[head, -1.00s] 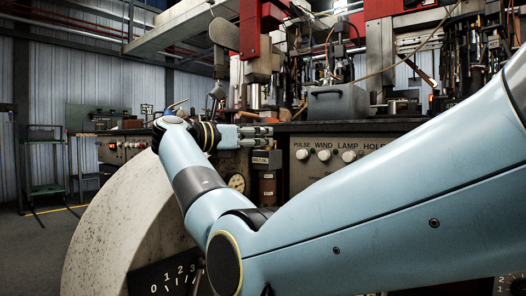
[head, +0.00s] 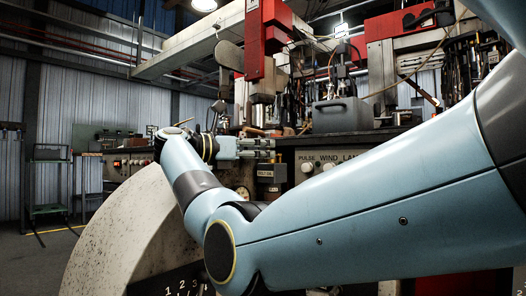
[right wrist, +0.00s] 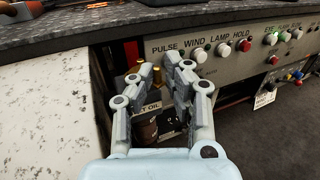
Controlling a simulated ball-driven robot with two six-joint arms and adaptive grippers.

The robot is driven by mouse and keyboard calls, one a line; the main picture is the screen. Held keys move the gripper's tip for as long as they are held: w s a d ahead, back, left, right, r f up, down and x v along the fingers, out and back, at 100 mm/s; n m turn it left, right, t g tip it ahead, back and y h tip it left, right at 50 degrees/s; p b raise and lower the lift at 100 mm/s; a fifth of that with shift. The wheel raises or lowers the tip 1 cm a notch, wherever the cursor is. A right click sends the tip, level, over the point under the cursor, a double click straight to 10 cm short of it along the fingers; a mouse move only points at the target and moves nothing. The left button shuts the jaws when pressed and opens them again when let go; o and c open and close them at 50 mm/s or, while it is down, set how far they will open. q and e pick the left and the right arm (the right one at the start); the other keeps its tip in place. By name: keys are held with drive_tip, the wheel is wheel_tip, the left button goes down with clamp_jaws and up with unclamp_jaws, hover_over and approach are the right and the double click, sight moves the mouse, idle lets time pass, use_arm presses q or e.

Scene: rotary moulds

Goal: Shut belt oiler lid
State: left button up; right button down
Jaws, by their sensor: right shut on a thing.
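The belt oiler (head: 270,173) is a small dark box with a pale label, set against the front of the machine bench. In the right wrist view its "OIL" label (right wrist: 151,107) shows between my fingers, partly covered by them. My right gripper (head: 272,148) reaches in from the left, level, just above the oiler. In the right wrist view the gripper (right wrist: 164,66) has its fingers close together at the oiler's top, shut on what seems to be the lid. The fingers hide most of the lid, so its angle cannot be told. My left gripper is out of view.
A control panel (head: 326,162) with white knobs is right of the oiler. The pale speckled round housing (head: 115,235) stands left, beside my right forearm. A grey handled box (head: 342,116) sits on the bench. Open floor (head: 40,255) lies at far left.

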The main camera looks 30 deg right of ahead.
drive_tip(key=c, duration=1.4)
unclamp_jaws()
drive_tip(key=shift+c, duration=0.2)
drive_tip(key=a, duration=0.7)
drive_tip(key=shift+a, duration=0.3)
drive_tip(key=shift+f, duration=0.1)
